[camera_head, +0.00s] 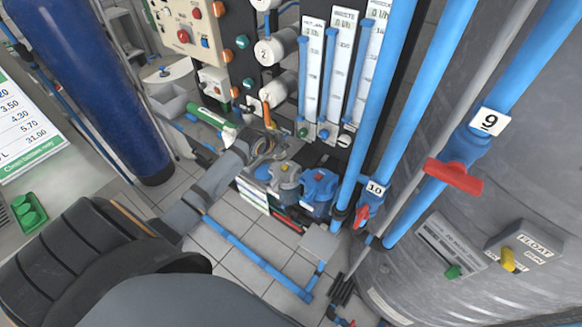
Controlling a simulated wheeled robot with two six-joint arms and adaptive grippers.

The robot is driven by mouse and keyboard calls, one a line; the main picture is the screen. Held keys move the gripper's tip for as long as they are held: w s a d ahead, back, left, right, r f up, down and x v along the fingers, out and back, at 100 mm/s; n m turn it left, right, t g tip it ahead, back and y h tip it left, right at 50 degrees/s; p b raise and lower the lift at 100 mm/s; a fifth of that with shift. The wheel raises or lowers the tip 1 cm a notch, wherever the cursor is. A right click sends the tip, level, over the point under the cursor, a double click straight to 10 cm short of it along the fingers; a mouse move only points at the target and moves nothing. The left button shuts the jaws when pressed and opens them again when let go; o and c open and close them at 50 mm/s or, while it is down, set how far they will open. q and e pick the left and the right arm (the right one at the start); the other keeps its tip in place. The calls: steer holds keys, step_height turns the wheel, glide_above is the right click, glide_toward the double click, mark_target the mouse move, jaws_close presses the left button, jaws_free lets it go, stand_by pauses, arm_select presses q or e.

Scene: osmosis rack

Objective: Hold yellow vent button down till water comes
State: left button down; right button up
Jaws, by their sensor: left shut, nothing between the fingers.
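My left gripper (268,150) reaches in from the lower left, its fingers shut and empty. Its tip is over the row of housings at the foot of the panel, close to a grey housing cap (286,178). A blue housing cap (319,187) stands just to its right. I cannot tell whether the gripper touches the cap. No flowing water shows. My right gripper is not in view.
An orange-handled part (266,115) stands upright just behind the gripper. Blue pipes (396,110) rise on the right, before a grey tank (500,200) with a red lever (454,176) and a yellow switch (508,260). A blue cylinder (95,90) stands left. Tiled floor (240,222) shows below.

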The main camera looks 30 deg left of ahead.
arm_select(q)
steer(key=shift+a, duration=0.1)
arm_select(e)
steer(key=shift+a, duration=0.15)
arm_select(q)
steer(key=b, duration=0.8)
glide_above(283, 169)
step_height(283, 169, down, 8)
steer(key=shift+f, duration=0.45)
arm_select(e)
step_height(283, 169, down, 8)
arm_select(q)
steer(key=shift+f, duration=0.1)
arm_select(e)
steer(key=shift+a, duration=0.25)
arm_select(q)
steer(key=shift+f, duration=0.3)
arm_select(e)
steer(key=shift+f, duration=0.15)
arm_select(q)
steer(key=shift+f+b, duration=0.4)
steer(key=shift+f, duration=0.1)
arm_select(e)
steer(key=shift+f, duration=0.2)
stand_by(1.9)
